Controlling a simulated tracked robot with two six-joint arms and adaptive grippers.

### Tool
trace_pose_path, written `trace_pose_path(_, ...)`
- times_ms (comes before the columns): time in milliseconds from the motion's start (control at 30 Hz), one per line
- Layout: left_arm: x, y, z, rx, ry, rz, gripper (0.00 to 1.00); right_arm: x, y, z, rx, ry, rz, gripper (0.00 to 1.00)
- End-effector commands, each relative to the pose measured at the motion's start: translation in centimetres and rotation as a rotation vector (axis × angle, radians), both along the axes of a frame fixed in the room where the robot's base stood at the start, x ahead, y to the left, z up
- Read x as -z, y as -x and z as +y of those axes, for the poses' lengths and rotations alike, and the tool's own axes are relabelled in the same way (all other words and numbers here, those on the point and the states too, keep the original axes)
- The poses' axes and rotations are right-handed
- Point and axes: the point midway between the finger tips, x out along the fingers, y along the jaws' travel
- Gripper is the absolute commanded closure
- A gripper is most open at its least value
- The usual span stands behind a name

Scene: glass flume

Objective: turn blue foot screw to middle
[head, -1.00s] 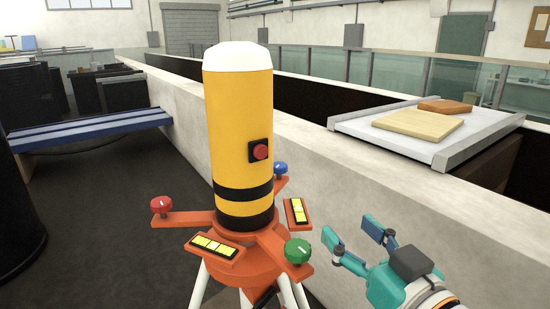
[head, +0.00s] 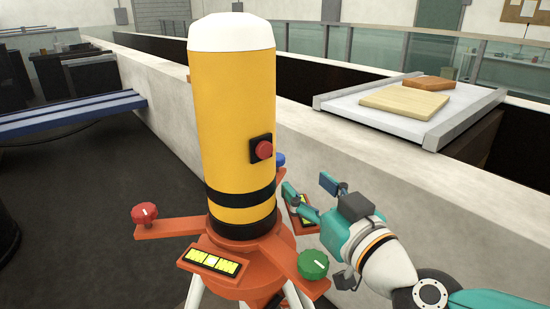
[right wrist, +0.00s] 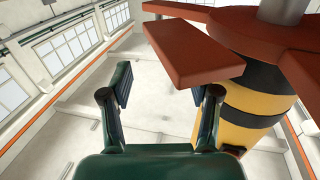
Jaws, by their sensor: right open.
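The blue foot screw (head: 280,159) shows as a small blue patch behind the right side of the yellow instrument (head: 230,120), mostly hidden. Its pointer cannot be read. My right gripper (head: 308,187) is open and empty at the instrument's right, its fingertips in front of and slightly right of the blue screw. In the right wrist view, the open fingers (right wrist: 162,92) have an orange slab (right wrist: 195,50) beyond them and the banded yellow body (right wrist: 252,110) at the right. No blue screw shows there. My left gripper is out of view.
The orange base carries a red screw (head: 144,213) at left, a green screw (head: 313,263) in front close to my right wrist, and level vials (head: 212,262). A pale flume wall (head: 400,190) runs behind my right arm. A board (head: 405,102) lies on a white carriage.

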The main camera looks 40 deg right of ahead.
Motion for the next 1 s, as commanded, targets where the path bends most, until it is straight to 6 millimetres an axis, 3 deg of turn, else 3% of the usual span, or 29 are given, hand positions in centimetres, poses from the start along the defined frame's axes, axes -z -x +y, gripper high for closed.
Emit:
trace_pose_path(33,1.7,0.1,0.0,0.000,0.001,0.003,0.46,1.1,-1.2,-0.2,0.000,0.000,0.005,0.39)
trace_pose_path(67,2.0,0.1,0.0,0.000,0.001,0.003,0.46,1.1,-1.8,-0.3,0.001,0.000,0.004,0.39)
trace_pose_path(500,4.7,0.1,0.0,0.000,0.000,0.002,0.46,0.5,-10.3,-1.7,0.002,0.000,0.003,0.39)
trace_pose_path(700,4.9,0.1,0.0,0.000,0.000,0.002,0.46,0.4,-12.0,-1.9,0.002,0.000,0.001,0.39)
trace_pose_path(1000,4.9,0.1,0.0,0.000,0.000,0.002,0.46,0.3,-12.2,-2.0,0.002,0.000,0.001,0.39)
